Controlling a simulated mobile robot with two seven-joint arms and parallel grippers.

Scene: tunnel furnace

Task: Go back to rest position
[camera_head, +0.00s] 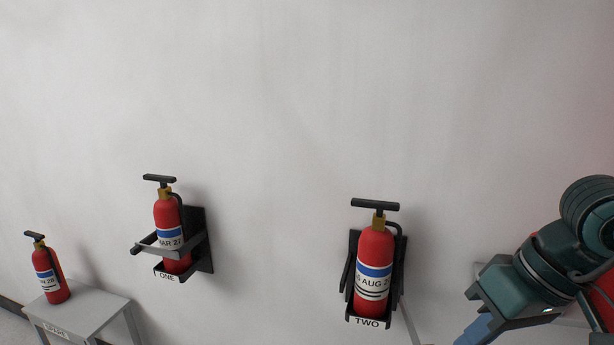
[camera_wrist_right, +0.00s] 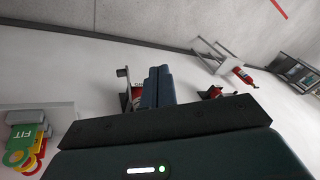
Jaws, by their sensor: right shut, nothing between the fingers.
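My right gripper (camera_head: 476,331) is at the lower right of the head view, with its blue fingers partly cut off by the bottom edge. In the right wrist view its fingers (camera_wrist_right: 158,88) lie together with nothing between them. It is apart from the red extinguisher (camera_head: 375,262) in wall bracket TWO (camera_head: 367,321), which stands upright to its left. My left gripper is not in view.
Another extinguisher (camera_head: 167,225) sits in bracket ONE (camera_head: 205,240) with a grey bar across its front. A third (camera_head: 49,275) stands on a grey stand (camera_head: 103,309). A grey bar (camera_head: 409,320) slants down beside bracket TWO. Coloured tags (camera_wrist_right: 22,143) show in the wrist view.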

